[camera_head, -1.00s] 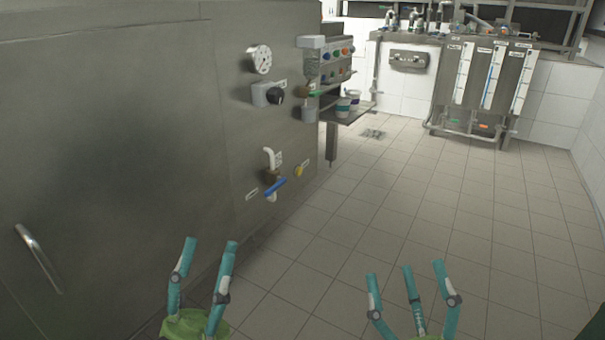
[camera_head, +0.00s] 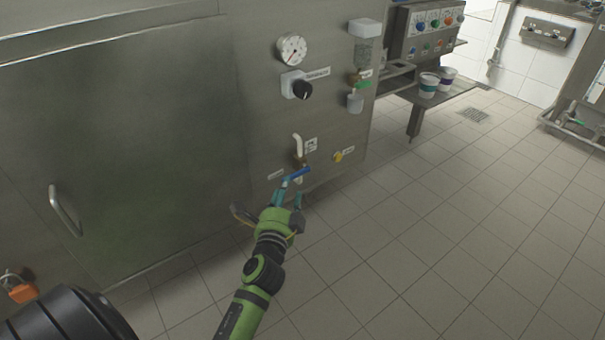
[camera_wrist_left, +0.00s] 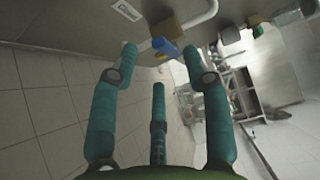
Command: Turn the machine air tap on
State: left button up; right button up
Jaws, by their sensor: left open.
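The air tap's blue handle (camera_head: 298,173) sits on a white pipe (camera_head: 298,146) low on the steel machine panel. In the left wrist view the blue handle (camera_wrist_left: 165,46) shows between the tips of two teal fingers, with a brass-coloured part (camera_wrist_left: 166,28) behind it. My left gripper (camera_head: 288,190) is open at the tap, its fingers just below and around the handle. It also shows in the left wrist view (camera_wrist_left: 160,65) with its fingers apart. I cannot tell whether a finger touches the handle. My right gripper is not in view.
Above the tap are a black knob (camera_head: 302,90) and a round gauge (camera_head: 291,49). A yellow knob (camera_head: 338,157) is right of the tap. The tiled floor (camera_head: 430,220) is clear.

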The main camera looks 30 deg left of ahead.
aim_at(297, 175)
pick_arm(q)
jog(key=shift+b+x, duration=0.3)
jog(key=shift+x, duration=2.55)
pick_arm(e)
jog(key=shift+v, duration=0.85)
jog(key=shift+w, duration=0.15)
pick_arm(q)
grip_shut()
